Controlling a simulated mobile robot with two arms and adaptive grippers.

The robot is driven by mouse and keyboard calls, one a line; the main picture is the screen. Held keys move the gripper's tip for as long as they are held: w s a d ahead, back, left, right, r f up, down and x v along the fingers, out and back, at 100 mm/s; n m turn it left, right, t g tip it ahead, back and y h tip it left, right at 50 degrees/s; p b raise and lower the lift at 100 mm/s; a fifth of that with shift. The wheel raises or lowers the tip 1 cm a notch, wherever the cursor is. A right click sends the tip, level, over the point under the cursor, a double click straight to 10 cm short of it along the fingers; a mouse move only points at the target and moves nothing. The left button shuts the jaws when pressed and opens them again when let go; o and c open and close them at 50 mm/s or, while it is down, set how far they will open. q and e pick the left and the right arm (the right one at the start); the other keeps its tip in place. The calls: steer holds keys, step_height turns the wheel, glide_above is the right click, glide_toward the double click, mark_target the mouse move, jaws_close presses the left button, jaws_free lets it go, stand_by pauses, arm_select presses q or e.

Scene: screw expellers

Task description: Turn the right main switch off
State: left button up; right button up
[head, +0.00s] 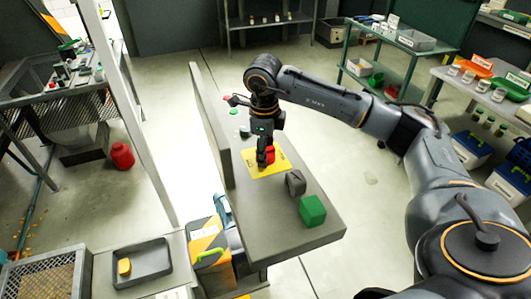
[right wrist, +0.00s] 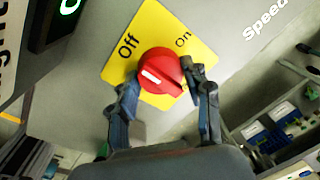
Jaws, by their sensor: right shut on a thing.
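The right main switch is a red round knob (right wrist: 160,77) on a yellow plate (right wrist: 148,22) marked "Off" and "On". The white mark on the knob points left, to the side where "Off" is printed. In the head view the red knob (head: 271,154) and yellow plate (head: 258,171) are on the grey console top. My right gripper (head: 264,162) reaches down onto the knob. In the right wrist view its fingers (right wrist: 162,88) stand on either side of the knob, shut on it. My left gripper is not in view.
On the same grey console (head: 325,232) are a dark grey knob (head: 295,183) and a green block (head: 312,211) towards the near end. An upright grey panel (head: 213,125) runs along its left side. A grey tray (head: 152,268) stands at the lower left. Open floor lies right of the console.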

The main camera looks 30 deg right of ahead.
steer(key=shift+n, duration=0.3)
steer(key=o, duration=1.2)
steer(key=shift+c, duration=0.2)
step_height(320, 180, up, 12)
steer(key=shift+s+a, duration=0.35)
